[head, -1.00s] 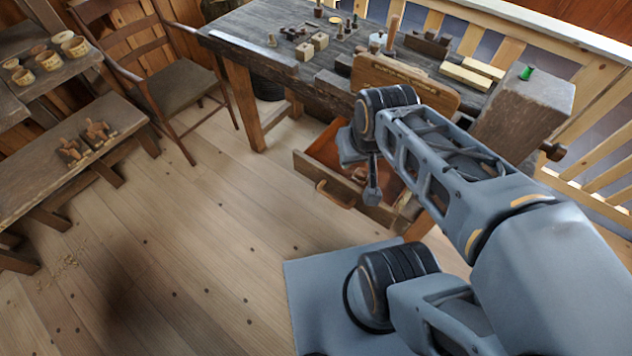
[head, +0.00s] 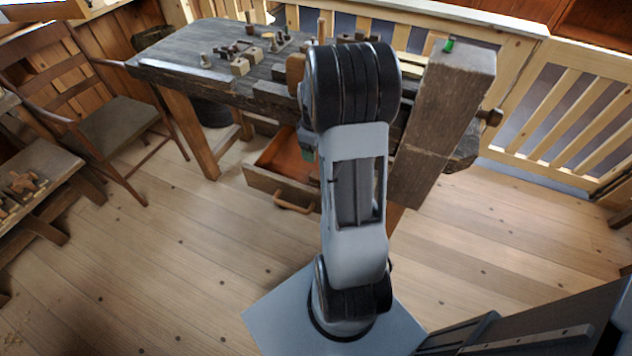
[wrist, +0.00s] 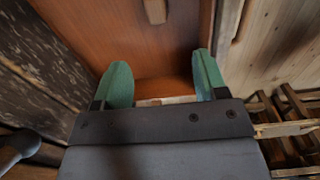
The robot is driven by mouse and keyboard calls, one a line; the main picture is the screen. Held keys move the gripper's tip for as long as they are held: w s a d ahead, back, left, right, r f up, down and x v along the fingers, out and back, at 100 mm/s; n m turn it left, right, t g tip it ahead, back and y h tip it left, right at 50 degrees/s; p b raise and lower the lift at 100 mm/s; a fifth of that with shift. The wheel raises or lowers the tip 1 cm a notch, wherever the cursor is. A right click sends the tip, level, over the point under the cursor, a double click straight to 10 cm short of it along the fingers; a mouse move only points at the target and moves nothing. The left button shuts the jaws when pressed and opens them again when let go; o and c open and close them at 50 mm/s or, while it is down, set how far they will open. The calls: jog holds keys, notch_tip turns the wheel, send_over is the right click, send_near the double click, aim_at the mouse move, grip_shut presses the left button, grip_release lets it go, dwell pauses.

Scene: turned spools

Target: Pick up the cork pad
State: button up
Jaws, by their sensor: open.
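My gripper (wrist: 160,72) shows in the wrist view with its two green fingers spread apart and nothing clearly held between them. It is over the reddish-brown inside of an open drawer (wrist: 112,32). A pale strip (wrist: 165,101) shows between the fingers, close to the gripper body, which hides the rest of it. I cannot tell whether this strip is the cork pad. In the head view the open drawer (head: 262,184) juts from the workbench, and my arm covers its right part and most of the gripper. I cannot make out the cork pad there.
The workbench (head: 172,62) carries small wooden blocks (head: 240,66) and other turned pieces. A thick wooden post (head: 440,110) with a green item (head: 448,45) on top stands right of my arm. A chair (head: 110,128) stands left. The floor in front is clear.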

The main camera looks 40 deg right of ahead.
jog(key=f, duration=0.9)
jog(key=d+f, duration=0.1)
jog(key=f, duration=0.4)
jog(key=shift+f+b, duration=0.2)
jog(key=shift+b, duration=0.2)
jog(key=c, duration=1)
